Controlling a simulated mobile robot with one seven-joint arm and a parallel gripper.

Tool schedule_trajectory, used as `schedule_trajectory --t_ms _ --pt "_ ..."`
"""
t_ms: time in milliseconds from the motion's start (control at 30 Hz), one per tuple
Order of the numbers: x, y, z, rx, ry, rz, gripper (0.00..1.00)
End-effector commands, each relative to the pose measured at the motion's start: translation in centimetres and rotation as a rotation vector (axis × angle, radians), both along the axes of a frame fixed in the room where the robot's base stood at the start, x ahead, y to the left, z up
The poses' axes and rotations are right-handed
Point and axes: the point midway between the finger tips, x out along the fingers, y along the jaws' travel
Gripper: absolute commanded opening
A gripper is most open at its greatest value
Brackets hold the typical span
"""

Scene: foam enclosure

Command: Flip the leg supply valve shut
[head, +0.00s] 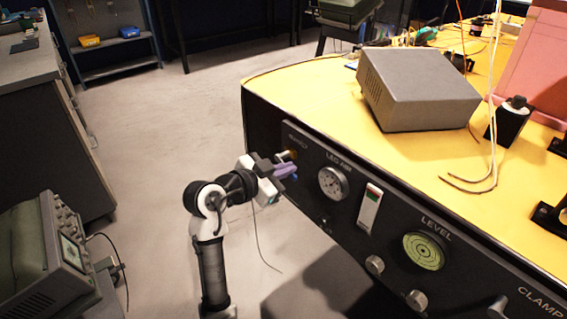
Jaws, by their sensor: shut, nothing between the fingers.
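My gripper (285,171) is at the left end of a black control panel (310,150) on the front of the yellow-topped bench, with its fingers close to the panel face. The fingers look shut and hold nothing that I can see. A small brass-coloured fitting (291,154) shows just above the fingers, below a partly covered label; it seems to be part of the leg supply valve. The valve's lever is hidden or too small to make out, so I cannot tell its position or whether the fingers touch it.
Right of my gripper, the panel carries a round gauge (333,183), a red-and-white switch plate (370,207), a green level dial (424,251) and several knobs. A grey box (418,88) sits on the bench. An instrument (62,245) stands at lower left. The floor between is clear.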

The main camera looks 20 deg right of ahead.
Motion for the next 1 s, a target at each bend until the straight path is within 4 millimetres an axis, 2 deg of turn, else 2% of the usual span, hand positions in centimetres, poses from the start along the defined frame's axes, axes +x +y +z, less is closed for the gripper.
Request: schedule_trajectory --t_ms 467,1000 --pt "0.04 0.03 -0.38 0.002 -0.006 0.000 0.00" --pt "-0.06 -0.01 -1.04 0.034 -0.092 -0.001 0.00"
